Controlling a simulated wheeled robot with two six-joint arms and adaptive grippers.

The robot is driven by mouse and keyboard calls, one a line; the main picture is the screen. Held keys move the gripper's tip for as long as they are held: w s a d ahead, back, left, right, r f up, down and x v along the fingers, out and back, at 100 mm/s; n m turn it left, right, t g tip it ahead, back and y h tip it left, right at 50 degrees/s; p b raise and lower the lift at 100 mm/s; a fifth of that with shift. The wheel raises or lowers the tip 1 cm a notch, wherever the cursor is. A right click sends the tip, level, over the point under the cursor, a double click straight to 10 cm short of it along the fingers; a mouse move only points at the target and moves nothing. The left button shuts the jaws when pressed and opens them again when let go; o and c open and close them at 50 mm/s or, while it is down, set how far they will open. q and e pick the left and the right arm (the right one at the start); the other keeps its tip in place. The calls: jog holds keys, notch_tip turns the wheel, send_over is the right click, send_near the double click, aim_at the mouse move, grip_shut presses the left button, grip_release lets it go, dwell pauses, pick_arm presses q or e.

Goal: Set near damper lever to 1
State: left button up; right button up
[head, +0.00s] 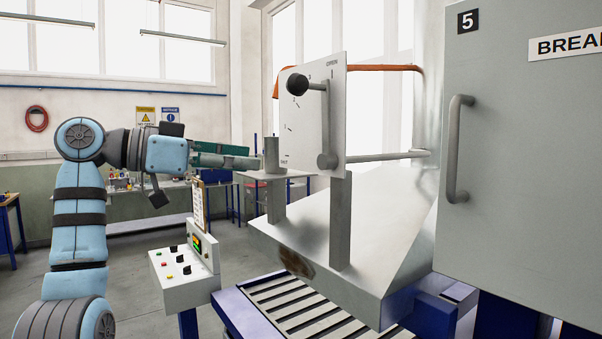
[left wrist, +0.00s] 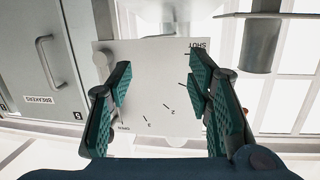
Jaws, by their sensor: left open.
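The damper lever (head: 324,120) is a grey bar on a pale dial plate (head: 307,130) in the head view. It stands nearly upright from its hub, toward the OPEN end, with a black knob (head: 297,84) at its top. SHUT is at the plate's lower left. In the left wrist view the plate (left wrist: 160,95) appears upside down with OPEN, 3, 2 and SHUT marks; the knob is not visible there. My left gripper (head: 252,156) is open and empty, left of the plate and below knob height. Its teal fingers (left wrist: 163,88) frame the plate. My right gripper is not in view.
A grey post (head: 272,155) stands close to my left gripper. A sloped metal housing (head: 330,230) lies below the plate. A grey cabinet (head: 515,150) with a handle is at right. A control box (head: 185,275) stands low at left.

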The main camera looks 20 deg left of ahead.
aim_at(287, 83)
pick_arm(q)
jog(key=s+r+m+g+h, duration=0.1)
jog(key=s+r+m+h, duration=0.25)
jog(key=s+r, duration=0.85)
jog(key=shift+y, duration=0.35)
jog(key=p+x, duration=0.1)
jog(key=x, duration=0.8)
jog(key=w+p+x, duration=0.1)
jog(key=x, duration=0.4)
jog(key=shift+a+f+p, duration=0.2)
jog(key=shift+a+p, duration=0.05)
jog(key=shift+p, duration=0.05)
jog(key=shift+d+m, duration=0.25)
jog(key=shift+w+a, duration=0.1)
jog(key=shift+a+f, duration=0.1)
jog(key=shift+c, duration=0.2)
jog(key=shift+w, duration=0.1)
grip_shut()
